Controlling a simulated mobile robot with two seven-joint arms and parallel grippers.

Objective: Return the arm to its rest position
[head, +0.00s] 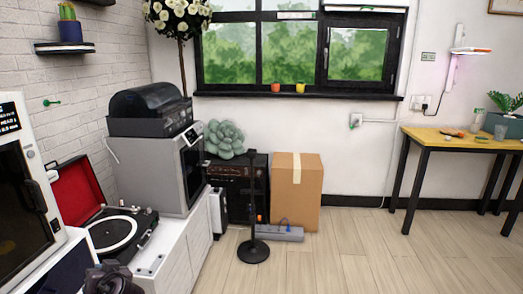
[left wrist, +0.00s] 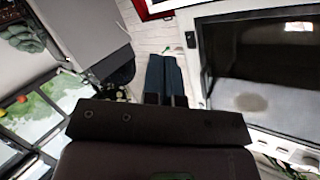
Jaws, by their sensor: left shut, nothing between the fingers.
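My left gripper (left wrist: 164,60) shows in the left wrist view with its two dark fingers side by side and shut, nothing between them. In the head view a dark shape (head: 112,279) at the bottom edge, in front of the white cabinet, appears to be part of my left arm or gripper; its fingers cannot be made out there. My right gripper is in neither view.
A white low cabinet (head: 182,245) runs along the left wall. On it stand an open red record player (head: 82,190), a dark-windowed machine (head: 22,200) and a grey machine (head: 155,172). A black stand (head: 253,250), a cardboard box (head: 296,195) and a wooden table (head: 450,138) stand beyond. The floor at right is clear.

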